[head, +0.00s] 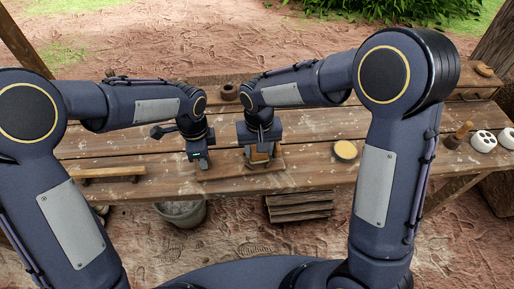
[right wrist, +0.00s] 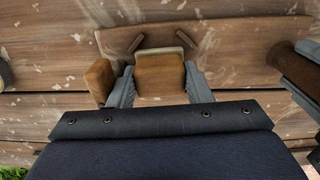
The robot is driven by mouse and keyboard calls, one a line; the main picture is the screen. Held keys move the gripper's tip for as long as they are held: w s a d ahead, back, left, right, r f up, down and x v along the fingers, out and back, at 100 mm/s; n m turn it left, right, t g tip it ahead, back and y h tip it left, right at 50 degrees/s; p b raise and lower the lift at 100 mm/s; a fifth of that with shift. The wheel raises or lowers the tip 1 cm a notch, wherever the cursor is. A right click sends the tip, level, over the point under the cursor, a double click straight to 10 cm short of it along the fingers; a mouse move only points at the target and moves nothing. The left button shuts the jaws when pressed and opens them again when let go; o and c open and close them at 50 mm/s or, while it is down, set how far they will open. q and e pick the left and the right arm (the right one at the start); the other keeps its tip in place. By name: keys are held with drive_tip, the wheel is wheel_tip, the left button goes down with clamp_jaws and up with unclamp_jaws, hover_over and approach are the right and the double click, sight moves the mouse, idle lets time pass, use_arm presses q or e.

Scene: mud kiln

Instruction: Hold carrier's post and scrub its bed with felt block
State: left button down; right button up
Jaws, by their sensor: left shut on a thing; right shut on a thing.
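The carrier is a flat wooden board (head: 236,171) on the bench; it also shows under the gripper in the right wrist view (right wrist: 240,32), with two dark strips on its bed. My left gripper (head: 202,163) is shut at the carrier's left end, where its fingers mostly hide the post. A brown upright part, probably this post, shows at the right edge of the right wrist view (right wrist: 292,68). My right gripper (head: 261,152) is shut on the felt block (right wrist: 160,76), brown with a pale edge, over the carrier's bed. I cannot tell if the block touches the bed.
A round tin with a yellow top (head: 345,150) stands right of the carrier. A wooden bar (head: 108,172) lies at left. A small clay pot (head: 229,92) stands behind. A bucket (head: 186,214) and stacked slats (head: 300,206) are below the front edge. White rounded pieces (head: 483,141) sit far right.

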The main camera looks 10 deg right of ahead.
drive_tip(key=shift+a, duration=0.4)
idle(0.5)
drive_tip(key=shift+r, duration=2)
use_arm(q)
drive_tip(key=c, duration=1)
unclamp_jaws()
drive_tip(key=shift+r, duration=0.1)
wheel_tip(320, 180, up, 12)
drive_tip(key=shift+f, duration=0.1)
